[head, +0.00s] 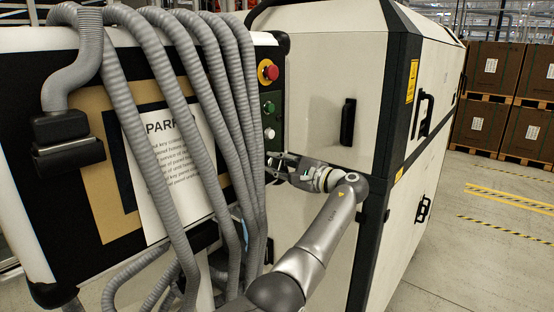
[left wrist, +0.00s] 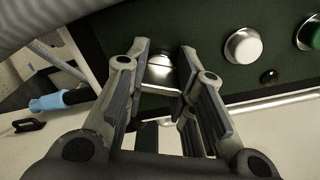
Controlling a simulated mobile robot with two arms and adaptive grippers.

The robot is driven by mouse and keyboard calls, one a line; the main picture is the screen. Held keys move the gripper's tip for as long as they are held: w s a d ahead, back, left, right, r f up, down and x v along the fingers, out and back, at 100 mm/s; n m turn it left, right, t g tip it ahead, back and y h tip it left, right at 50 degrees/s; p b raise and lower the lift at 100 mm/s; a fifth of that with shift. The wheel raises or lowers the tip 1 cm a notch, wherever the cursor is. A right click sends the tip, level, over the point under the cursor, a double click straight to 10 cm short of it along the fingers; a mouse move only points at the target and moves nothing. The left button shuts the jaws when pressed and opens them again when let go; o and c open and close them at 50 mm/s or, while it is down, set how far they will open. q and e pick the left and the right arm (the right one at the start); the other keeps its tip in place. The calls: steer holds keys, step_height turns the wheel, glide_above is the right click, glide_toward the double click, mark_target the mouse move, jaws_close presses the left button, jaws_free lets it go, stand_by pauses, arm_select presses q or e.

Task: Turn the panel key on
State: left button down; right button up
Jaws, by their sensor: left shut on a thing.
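The panel key (left wrist: 160,74) is a silver knob with a flat grip, on the dark green control panel in the left wrist view. My left gripper (head: 274,166) is at the lower part of the panel (head: 276,92) in the head view, where its fingers hide the key. In the left wrist view the fingers of this gripper (left wrist: 166,84) stand on both sides of the key's grip, shut on it. I cannot tell the key's exact turn angle. My right gripper is not in view.
Above the key in the head view are a white button (head: 269,133), a green button (head: 269,107) and a red emergency button (head: 269,72). Grey corrugated hoses (head: 190,110) hang close left of my gripper. A large cream cabinet (head: 325,80) stands behind. Floor at right is clear.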

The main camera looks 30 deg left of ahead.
arm_select(q)
steer(key=shift+m, duration=0.5)
steer(key=c, duration=1.2)
jaws_free()
steer(key=shift+o, duration=0.6)
steer(key=shift+w, duration=0.1)
steer(key=s+d, duration=0.1)
steer(key=d, duration=1.1)
steer(key=shift+s+f, duration=0.1)
steer(key=shift+f, duration=0.05)
